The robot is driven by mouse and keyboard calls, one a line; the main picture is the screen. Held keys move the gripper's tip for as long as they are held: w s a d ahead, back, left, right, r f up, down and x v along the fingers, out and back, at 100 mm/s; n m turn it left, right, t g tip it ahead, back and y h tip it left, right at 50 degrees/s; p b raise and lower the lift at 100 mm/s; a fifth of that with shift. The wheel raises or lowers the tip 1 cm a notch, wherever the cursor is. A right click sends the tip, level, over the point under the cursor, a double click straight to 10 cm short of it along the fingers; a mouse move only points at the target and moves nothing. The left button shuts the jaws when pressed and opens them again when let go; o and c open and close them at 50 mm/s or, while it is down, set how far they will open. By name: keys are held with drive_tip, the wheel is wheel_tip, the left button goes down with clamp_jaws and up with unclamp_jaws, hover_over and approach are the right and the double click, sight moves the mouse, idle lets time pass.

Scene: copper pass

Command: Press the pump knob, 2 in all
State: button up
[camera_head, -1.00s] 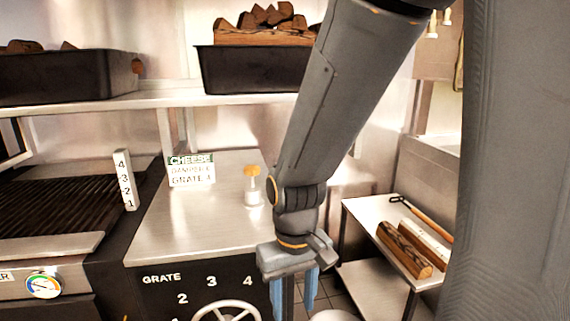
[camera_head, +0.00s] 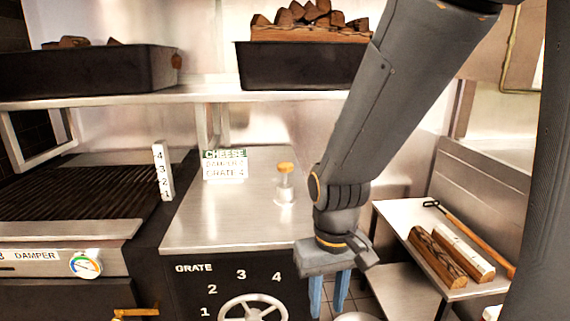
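The pump knob (camera_head: 285,168) is a small orange cap on top of a short pale pump (camera_head: 285,190). The pump stands upright on the steel counter (camera_head: 225,225), near its right side. My gripper (camera_head: 328,292) hangs pointing down in front of the counter's front right edge, to the right of and lower than the pump in the picture. Two blue fingers show with a gap between them and nothing seen in it. The fingertips are partly cut off or dim near the lower edge. The gripper is apart from the knob.
A sign (camera_head: 225,165) reading cheese, damper and grate stands behind left of the pump. A grill (camera_head: 75,190) is at left, a handwheel (camera_head: 253,309) below the counter front. A shelf with dark bins (camera_head: 300,66) runs above. A side table (camera_head: 400,215) holds logs at right.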

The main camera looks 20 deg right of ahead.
clamp_jaws()
idle(1.4)
